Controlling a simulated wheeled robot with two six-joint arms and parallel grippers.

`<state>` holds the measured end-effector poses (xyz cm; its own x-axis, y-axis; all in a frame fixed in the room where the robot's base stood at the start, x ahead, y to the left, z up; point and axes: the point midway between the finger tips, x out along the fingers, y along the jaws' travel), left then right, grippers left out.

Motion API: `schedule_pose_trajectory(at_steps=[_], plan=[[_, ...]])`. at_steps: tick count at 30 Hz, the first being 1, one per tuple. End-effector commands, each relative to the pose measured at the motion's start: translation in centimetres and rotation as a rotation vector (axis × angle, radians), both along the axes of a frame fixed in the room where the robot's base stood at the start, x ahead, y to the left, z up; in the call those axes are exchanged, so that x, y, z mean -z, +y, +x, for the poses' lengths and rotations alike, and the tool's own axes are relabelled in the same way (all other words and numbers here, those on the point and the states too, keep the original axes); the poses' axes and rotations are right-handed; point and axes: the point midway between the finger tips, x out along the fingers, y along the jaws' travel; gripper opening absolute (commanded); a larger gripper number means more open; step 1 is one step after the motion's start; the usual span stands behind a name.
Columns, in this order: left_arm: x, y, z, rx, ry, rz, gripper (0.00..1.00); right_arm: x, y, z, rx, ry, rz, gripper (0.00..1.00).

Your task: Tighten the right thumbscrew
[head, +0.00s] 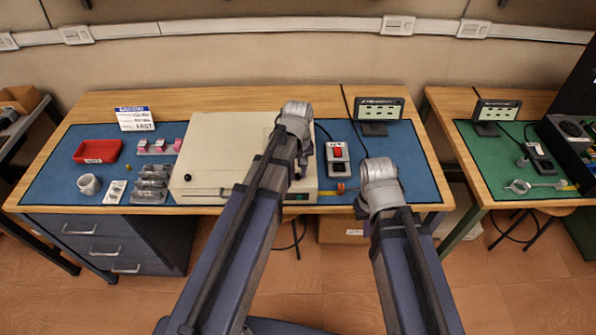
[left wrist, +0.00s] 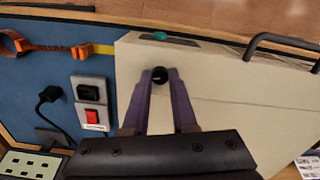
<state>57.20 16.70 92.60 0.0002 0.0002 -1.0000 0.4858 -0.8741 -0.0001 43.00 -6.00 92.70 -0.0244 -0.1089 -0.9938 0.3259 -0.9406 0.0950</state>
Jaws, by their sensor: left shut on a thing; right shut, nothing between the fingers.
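A beige equipment case (head: 230,145) lies on the blue mat; its corner fills much of the left wrist view (left wrist: 240,115). The right thumbscrew (left wrist: 160,76), a dark round knob, sits near that corner. My left gripper (left wrist: 160,84) is shut on it, a fingertip on each side. In the head view my left arm hides this thumbscrew and the fingertips. The left thumbscrew (head: 187,177) shows as a black knob at the case's front left. My right arm is held at the front right of the desk; its gripper fingers are hidden.
Right of the case are a red-switched power box (head: 338,160) and a small display (head: 380,110). An orange strap (left wrist: 15,43) lies near the front edge.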

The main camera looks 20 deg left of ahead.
Motion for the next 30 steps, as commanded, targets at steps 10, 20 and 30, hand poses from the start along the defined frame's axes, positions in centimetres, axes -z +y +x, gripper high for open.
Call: schedule_pose_trajectory(at_steps=[10, 20, 30], plan=[[0.01, -0.01, -0.02, 0.329, 0.000, 0.000, 0.00, 0.01, 0.00, 0.00, 0.000, 0.000, 0.000, 0.00], [0.01, -0.01, -0.03, 0.642, 0.001, 0.000, 0.00, 0.01, 0.00, 0.00, 0.000, 0.000, 0.000, 0.00], [0.01, -0.01, -0.03, 0.965, 0.001, 0.000, 0.00, 0.01, 0.00, 0.00, 0.000, 0.000, 0.000, 0.00]])
